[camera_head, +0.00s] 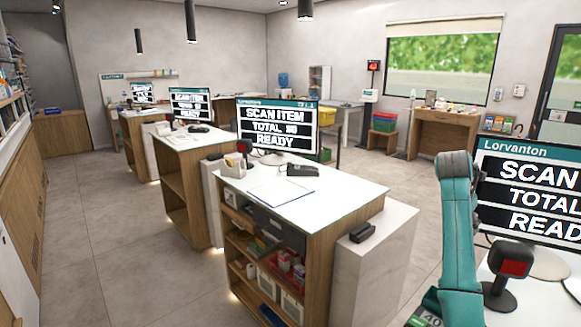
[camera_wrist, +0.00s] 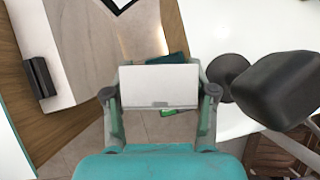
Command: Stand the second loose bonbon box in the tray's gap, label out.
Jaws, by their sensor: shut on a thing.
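My gripper (camera_wrist: 160,94) is shut on a white box (camera_wrist: 158,84) in the wrist view, with one finger at each side of it. A plain pale face of the box points to the camera; no label shows on it, and its far side is hidden. I take it to be the bonbon box.
A dark scanner (camera_wrist: 280,88) on a round stand is close right of my gripper; it also shows in the head view (camera_head: 508,270), before a large screen (camera_head: 530,190). White counter top (camera_wrist: 225,25) lies beyond. Another counter (camera_head: 300,195) stands left, with floor (camera_head: 110,240) around it.

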